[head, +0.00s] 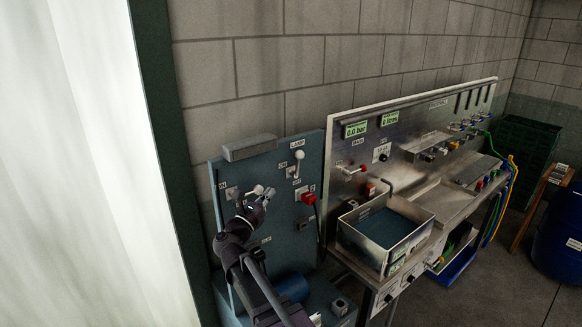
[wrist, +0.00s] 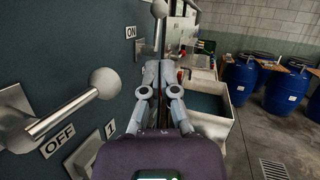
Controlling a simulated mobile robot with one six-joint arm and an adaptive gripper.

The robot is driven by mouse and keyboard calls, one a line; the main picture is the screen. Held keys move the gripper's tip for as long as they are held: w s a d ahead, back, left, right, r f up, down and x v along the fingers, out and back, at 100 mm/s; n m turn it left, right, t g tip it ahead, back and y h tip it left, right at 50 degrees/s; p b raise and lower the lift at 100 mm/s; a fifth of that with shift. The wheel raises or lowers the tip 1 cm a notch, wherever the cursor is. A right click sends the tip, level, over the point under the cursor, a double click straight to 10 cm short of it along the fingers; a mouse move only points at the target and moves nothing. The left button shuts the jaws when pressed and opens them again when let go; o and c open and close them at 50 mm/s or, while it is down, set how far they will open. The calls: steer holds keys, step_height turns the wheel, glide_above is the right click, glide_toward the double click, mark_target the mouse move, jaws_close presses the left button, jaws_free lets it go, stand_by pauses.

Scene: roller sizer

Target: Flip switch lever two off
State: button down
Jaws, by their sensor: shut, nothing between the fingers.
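Lever two (head: 297,163) is a metal rod with a pale ball knob on the blue-grey panel (head: 280,222), beneath a LAMP label. It points up, with an ON plate beside it, an OFF plate below and a 2 plate nearby. In the wrist view its knob (wrist: 160,8) shows at the top, its rod partly hidden behind the fingers. My gripper (head: 269,193) is shut and empty, in front of the panel, left of and below lever two. In the wrist view the fingertips (wrist: 159,56) are together below that knob; contact cannot be told.
Another lever (wrist: 70,107), with OFF and 1 plates by it, sticks out close left of my gripper. A red switch (head: 308,197) with a cable sits below lever two. A metal basin (head: 344,236) and bench stand right. Blue drums (wrist: 284,97) stand farther off.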

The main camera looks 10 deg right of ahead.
mark_target(297, 158)
steer(key=shift+w, duration=0.1)
steer(key=p+x, duration=0.4)
steer(key=x, duration=1)
steer(key=shift+d+f, duration=0.1)
steer(key=shift+a+p, duration=0.25)
steer(key=shift+p, duration=0.15)
steer(key=shift+d+g, duration=0.15)
steer(key=shift+g, duration=0.25)
